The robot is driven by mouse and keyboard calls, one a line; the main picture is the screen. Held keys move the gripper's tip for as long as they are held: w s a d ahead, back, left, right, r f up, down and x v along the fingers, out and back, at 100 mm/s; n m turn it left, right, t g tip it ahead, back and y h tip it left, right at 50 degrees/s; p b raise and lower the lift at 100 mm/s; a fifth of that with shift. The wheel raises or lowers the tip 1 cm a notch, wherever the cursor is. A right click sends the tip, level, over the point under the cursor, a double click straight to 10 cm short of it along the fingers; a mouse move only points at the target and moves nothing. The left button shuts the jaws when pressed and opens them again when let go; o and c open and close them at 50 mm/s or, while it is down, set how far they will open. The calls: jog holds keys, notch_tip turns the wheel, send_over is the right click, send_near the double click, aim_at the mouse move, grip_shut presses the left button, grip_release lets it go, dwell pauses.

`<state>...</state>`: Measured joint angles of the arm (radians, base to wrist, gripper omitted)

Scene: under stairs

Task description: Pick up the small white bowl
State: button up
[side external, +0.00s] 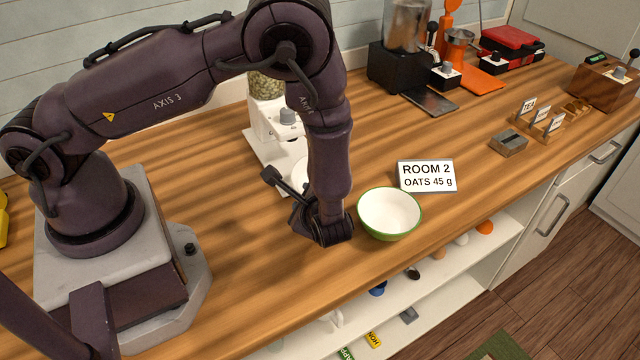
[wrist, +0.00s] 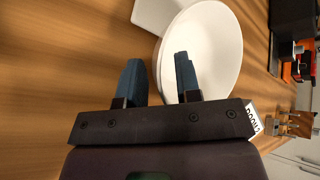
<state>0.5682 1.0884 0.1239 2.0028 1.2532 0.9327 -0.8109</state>
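A plain white bowl (wrist: 215,45) fills the upper middle of the wrist view. In the side view, a white rounded shape (side external: 300,172), apparently this bowl, shows partly behind my arm by the white dispenser. My gripper (wrist: 158,60) is open, with its two dark blue fingers apart and nothing gripped. In the wrist view the right finger overlaps the bowl's near side and the left finger lies outside its rim. I cannot tell whether either touches the bowl. In the side view the fingers are hidden. A white bowl with a green rim (side external: 390,213) stands right of my gripper.
The white dispenser (side external: 285,118) stands behind my arm. A card reading "ROOM 2 OATS 45 g" (side external: 427,176) stands behind the green-rimmed bowl. A black grinder (side external: 405,68) and small label stand (side external: 540,122) are farther right. The counter's front edge is close to the green-rimmed bowl.

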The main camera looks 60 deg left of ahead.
jog(key=shift+a, duration=0.1)
jog(key=shift+c, duration=0.4)
grip_shut()
notch_tip(320, 180, up, 10)
jog(key=shift+f, duration=0.1)
dwell(0.6)
dwell(0.4)
